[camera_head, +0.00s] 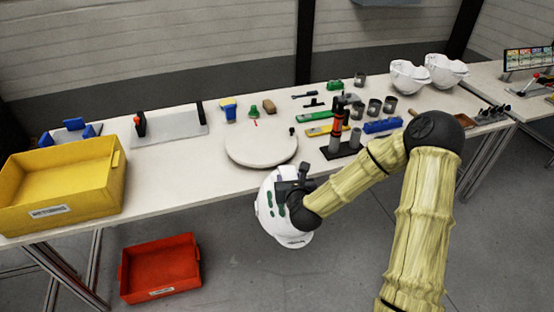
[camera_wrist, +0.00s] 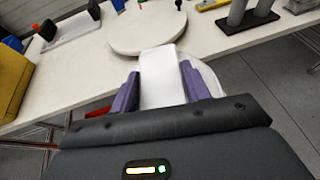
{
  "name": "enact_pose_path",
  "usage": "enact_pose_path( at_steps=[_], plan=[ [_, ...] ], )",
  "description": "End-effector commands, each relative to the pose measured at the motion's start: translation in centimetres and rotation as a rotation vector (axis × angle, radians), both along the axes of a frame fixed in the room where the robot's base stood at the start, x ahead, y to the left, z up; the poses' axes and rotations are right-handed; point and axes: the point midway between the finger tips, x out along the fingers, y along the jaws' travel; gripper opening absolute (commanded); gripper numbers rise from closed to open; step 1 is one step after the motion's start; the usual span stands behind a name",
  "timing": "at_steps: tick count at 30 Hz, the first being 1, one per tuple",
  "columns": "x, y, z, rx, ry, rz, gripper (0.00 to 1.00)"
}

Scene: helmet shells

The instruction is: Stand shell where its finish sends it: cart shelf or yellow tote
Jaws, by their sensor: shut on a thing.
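A white helmet shell (camera_head: 268,212) with dark green vent slots hangs in front of the table's front edge. My gripper (camera_head: 290,188) is shut on it near its upper right side. In the wrist view the purple fingers of my gripper (camera_wrist: 160,88) stand on either side of a white part of the shell (camera_wrist: 163,75). Much of the shell is hidden there, and its finish cannot be judged fully. The yellow tote (camera_head: 62,208) stands at the table's left end and looks empty. No cart shelf can be made out clearly.
A round pale turntable (camera_head: 262,148) is on the table behind the shell. Two white shells (camera_head: 410,78) stand at the back right. Tools, cups and a dark stand with cylinders (camera_head: 342,150) crowd the middle right. A red bin (camera_head: 160,268) is on the floor.

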Motion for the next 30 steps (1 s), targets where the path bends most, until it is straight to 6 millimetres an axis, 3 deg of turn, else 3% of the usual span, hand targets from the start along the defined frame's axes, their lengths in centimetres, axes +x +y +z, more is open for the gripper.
enact_pose_path(
  at_steps=[3,12,25,30],
  plan=[
    [-1.3,-1.6,-3.2,0.005,0.008,-0.018,0.0],
    [-3.6,-6.5,-9.7,0.004,0.003,-0.08,0.0],
    [-5.2,-9.8,-14.0,0.001,-0.001,-0.12,0.0],
    [-5.1,-9.6,-13.8,0.004,-0.003,-0.117,0.0]
  ],
)
